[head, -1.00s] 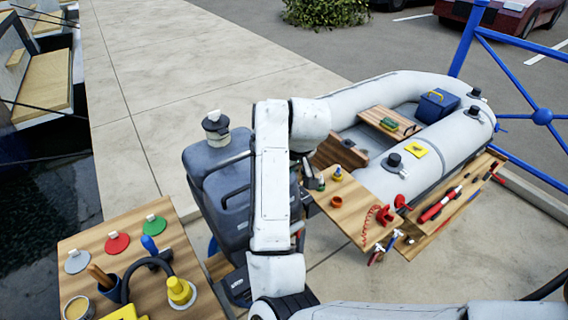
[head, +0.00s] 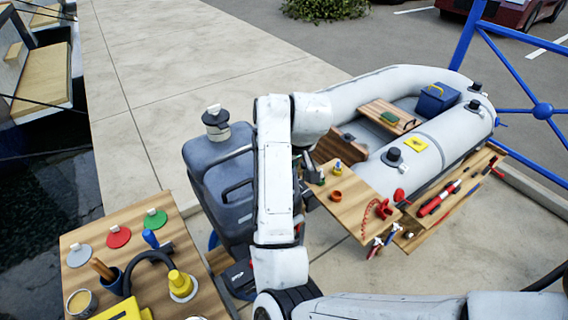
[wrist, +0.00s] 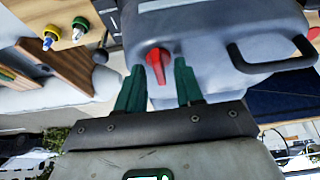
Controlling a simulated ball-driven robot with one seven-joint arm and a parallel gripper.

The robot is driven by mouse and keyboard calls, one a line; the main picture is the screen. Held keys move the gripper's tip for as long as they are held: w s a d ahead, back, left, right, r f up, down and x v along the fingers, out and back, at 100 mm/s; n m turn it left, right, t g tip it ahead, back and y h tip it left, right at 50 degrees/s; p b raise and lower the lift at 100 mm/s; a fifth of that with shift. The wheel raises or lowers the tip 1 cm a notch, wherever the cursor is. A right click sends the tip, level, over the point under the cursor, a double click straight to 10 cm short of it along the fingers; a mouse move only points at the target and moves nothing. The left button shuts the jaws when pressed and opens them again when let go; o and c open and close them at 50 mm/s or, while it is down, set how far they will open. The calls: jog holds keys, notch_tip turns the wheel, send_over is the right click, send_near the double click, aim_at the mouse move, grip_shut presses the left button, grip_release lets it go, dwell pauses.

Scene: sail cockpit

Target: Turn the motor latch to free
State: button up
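The motor latch (wrist: 158,62) is a small red lever on the grey motor housing (wrist: 215,35) in the wrist view. Its narrow end points down toward my gripper. My gripper (wrist: 159,68) is open, with one green finger on each side of the lever. Small gaps show between the fingers and the red part; I cannot tell how deep the lever sits between them. In the head view the dark grey motor (head: 222,190) stands left of my white arm. The arm hides the latch and most of my gripper there.
A black handle (wrist: 272,58) sticks out of the housing right of the latch. A wooden board (head: 350,200) with small fittings lies right of my arm, before the grey inflatable boat (head: 440,150). A wooden table (head: 95,262) with coloured discs and tools stands at front left.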

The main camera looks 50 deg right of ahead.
jog(key=shift+r, duration=0.15)
jog(key=p+v, duration=0.4)
jog(key=v, duration=0.6)
jog(key=shift+s+r, duration=0.15)
jog(key=shift+r, duration=0.05)
dwell(0.3)
jog(key=s+f+n+g+h+b, duration=0.1)
jog(key=s+f, duration=0.3)
jog(key=f, duration=0.2)
jog(key=s+f+n+h+b, duration=0.1)
jog(key=s+f, duration=0.3)
jog(key=f, duration=0.3)
jog(key=s+a+f+g+y+b, duration=0.1)
jog(key=s+a+f+g+y, duration=0.1)
jog(key=s+a+f, duration=1)
jog(key=shift+s+a+y, duration=0.5)
jog(key=shift+s+a, duration=0.3)
jog(key=shift+s, duration=0.25)
